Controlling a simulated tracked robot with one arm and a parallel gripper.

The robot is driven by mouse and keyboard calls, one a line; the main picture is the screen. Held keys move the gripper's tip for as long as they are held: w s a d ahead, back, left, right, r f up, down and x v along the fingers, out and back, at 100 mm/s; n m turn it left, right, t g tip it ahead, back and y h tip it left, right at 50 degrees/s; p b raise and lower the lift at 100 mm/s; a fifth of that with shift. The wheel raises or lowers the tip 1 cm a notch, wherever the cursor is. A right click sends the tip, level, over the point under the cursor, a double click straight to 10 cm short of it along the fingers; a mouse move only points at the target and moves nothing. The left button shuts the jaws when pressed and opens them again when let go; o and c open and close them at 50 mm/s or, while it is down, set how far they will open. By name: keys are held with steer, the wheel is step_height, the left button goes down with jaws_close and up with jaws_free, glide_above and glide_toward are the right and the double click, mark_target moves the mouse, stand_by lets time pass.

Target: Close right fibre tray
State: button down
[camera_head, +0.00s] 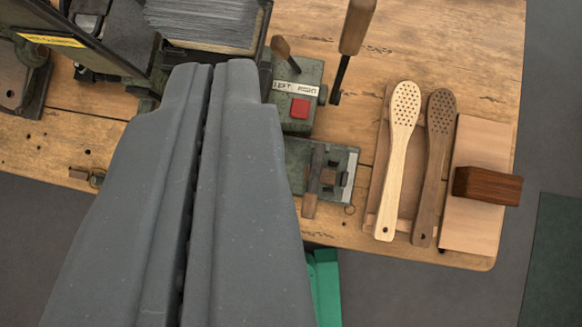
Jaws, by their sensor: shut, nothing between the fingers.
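A fibre tray (262,32) holding a block of grey fibres (203,22) shows at the top, cut off by the picture's upper edge. My gripper (211,68) is shut and empty, its two long grey fingers side by side with a thin dark gap. The fingertips reach the near edge of the tray in the picture and hide part of its front. I cannot tell whether they touch it. How far the tray is open cannot be told.
A dark machine with a yellow label (50,40) stands at the upper left. Right of my gripper are a control box with a red button (299,108), a small metal fixture (335,178), a wooden-handled tool (356,28), two brush blanks (402,125) and a wooden block (487,186) on the bench (450,50).

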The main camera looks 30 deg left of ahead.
steer(key=d+f+m+g+y+p, duration=0.15)
steer(key=d+f, duration=0.25)
steer(key=f, duration=0.6)
steer(key=d+f+g+y+p, duration=0.2)
steer(key=d+f, duration=0.1)
steer(key=f, duration=0.7)
steer(key=w+a+f+p, duration=0.3)
steer(key=w+a+f, duration=0.3)
steer(key=a+f, duration=0.1)
steer(key=shift+w+a+f, duration=0.15)
steer(key=shift+f, duration=0.15)
steer(key=shift+h, duration=0.25)
